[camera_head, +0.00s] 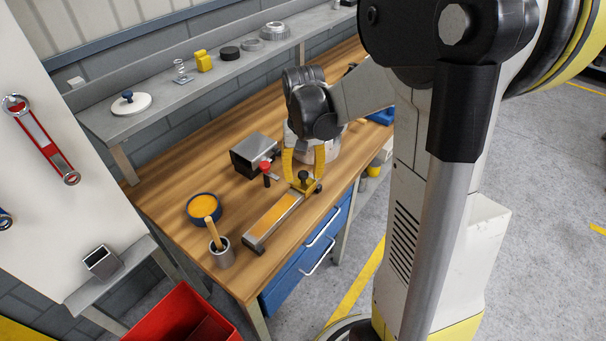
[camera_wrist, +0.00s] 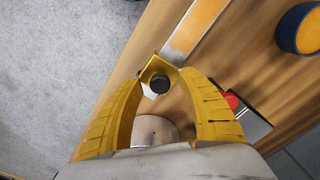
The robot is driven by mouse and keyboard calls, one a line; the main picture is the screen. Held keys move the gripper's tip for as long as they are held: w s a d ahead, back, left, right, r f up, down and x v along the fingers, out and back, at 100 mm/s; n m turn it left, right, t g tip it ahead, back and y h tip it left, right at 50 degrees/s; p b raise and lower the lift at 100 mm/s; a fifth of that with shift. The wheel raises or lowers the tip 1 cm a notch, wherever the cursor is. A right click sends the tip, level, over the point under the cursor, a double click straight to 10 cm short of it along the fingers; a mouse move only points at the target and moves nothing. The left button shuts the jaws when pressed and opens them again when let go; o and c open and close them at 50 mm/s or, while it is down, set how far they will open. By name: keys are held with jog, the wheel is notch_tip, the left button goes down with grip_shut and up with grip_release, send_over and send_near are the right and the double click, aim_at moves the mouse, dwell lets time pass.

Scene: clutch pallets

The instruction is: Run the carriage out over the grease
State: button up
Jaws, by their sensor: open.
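The carriage (camera_head: 299,187) is a small yellow bracket with a black knob, at the far right end of a metal rail (camera_head: 250,240). An orange grease strip (camera_head: 272,216) lies along the rail, in front of the carriage. In the wrist view the carriage (camera_wrist: 150,72) sits between my yellow fingers, with the grease strip (camera_wrist: 195,25) beyond it. My gripper (camera_head: 304,179) is open, pointing down, one finger on each side of the carriage. It also shows in the wrist view (camera_wrist: 161,82). I cannot tell whether either finger touches the carriage.
A blue-rimmed tub of orange grease (camera_head: 203,207) and a metal cup with a wooden handle (camera_head: 221,255) stand left of the rail. A dark metal block (camera_head: 250,152) and a red-knobbed part (camera_head: 265,170) are close behind it. The bench edge runs along the front.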

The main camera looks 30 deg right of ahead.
grip_shut()
jog(key=s+a, duration=0.1)
jog(key=a, duration=0.3)
jog(key=s+a, duration=0.2)
jog(key=a, duration=0.2)
jog(key=s+a+p, duration=0.1)
jog(key=a, duration=0.2)
jog(key=shift+s+a, duration=0.15)
jog(key=shift+a, duration=0.25)
grip_release()
jog(key=shift+r, duration=0.1)
notch_tip(320, 180, up, 12)
